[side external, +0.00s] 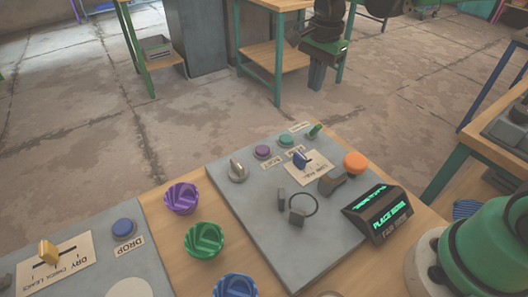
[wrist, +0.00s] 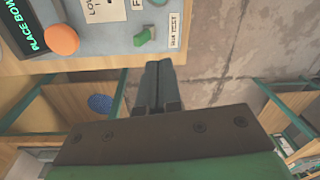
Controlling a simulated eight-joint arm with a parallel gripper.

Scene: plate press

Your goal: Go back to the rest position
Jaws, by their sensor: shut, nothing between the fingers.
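My gripper (wrist: 158,82) shows in the wrist view, its two dark fingers pressed together with nothing between them. It shows just past the edge of the grey control panel (wrist: 187,12), over the floor side in that picture. It touches nothing that I can see. The panel (side external: 233,190) lies on the wooden bench there, with knobs, buttons, a slider and a lit display (side external: 382,213) reading "PLACE BOWL".
A purple bowl (side external: 182,198), a green bowl (side external: 204,240) and a blue bowl (side external: 234,287) stand between the panels. An orange button (side external: 356,162) and a green toggle (side external: 315,131) stick up from the panel. A second panel (side external: 130,262) lies at left. Open floor lies beyond the bench.

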